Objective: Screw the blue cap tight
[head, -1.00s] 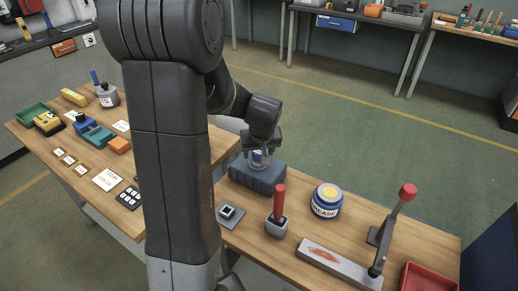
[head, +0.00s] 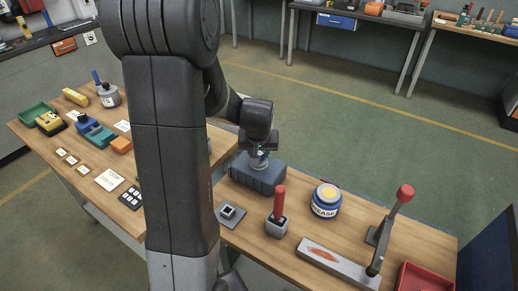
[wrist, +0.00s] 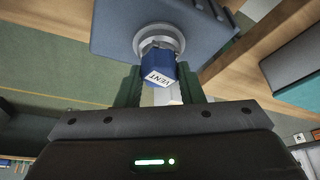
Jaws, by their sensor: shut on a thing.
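The blue cap (wrist: 158,68), marked VENT, sits on a round grey collar (wrist: 158,38) on top of a blue-grey block-shaped tank (wrist: 112,30). The tank (head: 258,178) also shows in the head view, at the back edge of the near bench. My gripper (wrist: 160,78) is shut on the cap, with one dark finger on each side of it. In the head view my gripper (head: 259,153) is right above the tank and mostly hides the cap. I cannot tell how tight the cap is.
On the bench (head: 415,238) stand a red-handled tool in a grey block (head: 277,224), a grease jar (head: 325,201), a lever with a red knob (head: 404,194) and a red tray (head: 420,278). A small grey plate (head: 230,215) lies in front of the tank.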

